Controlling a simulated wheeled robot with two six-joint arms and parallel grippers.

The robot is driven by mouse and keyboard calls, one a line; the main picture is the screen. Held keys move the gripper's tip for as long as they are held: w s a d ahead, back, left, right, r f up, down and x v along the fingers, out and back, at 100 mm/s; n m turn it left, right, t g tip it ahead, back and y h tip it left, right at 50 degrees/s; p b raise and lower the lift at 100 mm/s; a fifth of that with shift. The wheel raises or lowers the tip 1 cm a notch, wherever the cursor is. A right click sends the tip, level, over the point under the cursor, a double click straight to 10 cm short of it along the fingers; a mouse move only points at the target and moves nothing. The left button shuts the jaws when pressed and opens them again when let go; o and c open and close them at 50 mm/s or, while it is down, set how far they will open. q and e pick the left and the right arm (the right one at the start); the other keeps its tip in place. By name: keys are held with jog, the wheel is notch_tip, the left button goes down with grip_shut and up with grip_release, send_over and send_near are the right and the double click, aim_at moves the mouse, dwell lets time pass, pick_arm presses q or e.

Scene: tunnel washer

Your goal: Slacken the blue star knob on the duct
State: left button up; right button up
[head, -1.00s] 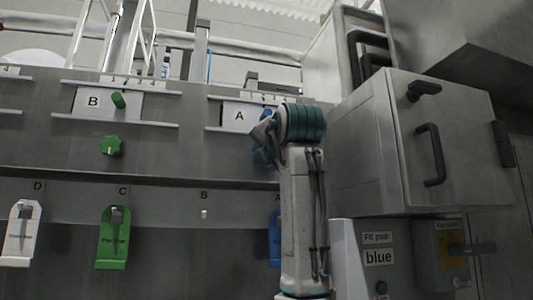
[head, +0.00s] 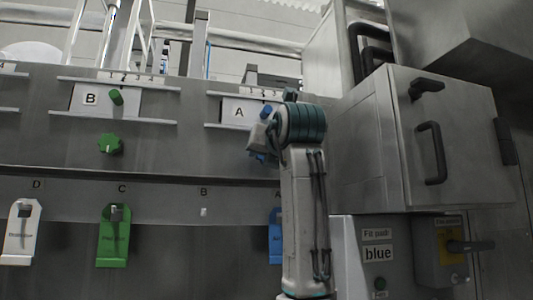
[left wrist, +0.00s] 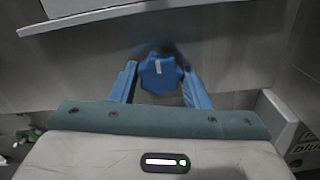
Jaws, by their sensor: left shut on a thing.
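The blue star knob (left wrist: 160,72) shows in the left wrist view, with a white mark on its face, standing against the grey duct panel. The two blue fingers of my left gripper (left wrist: 160,84) are on either side of it, shut on it. In the head view my left gripper (head: 260,152) is at the panel below the label A, and the gripper and wrist hide the star knob there. A smaller blue knob (head: 265,112) sits above, beside the label A. My right gripper is in neither view.
A green star knob (head: 110,144) and a green upper knob (head: 116,97) are at B on the left. Tags, including a green tag (head: 113,238), hang below. A steel box (head: 385,140) with black handles juts out close right of my arm. A sign reads "Fit pad: blue" (head: 378,244).

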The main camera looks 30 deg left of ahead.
pick_arm(q)
jog(key=shift+f, duration=0.15)
jog(key=o, duration=1)
jog(key=shift+c, duration=0.2)
jog(key=shift+d, duration=0.1)
jog(key=b+v, duration=0.5)
jog(key=v, duration=0.5)
jog(key=shift+s+d, duration=0.2)
jog(key=shift+s, duration=0.1)
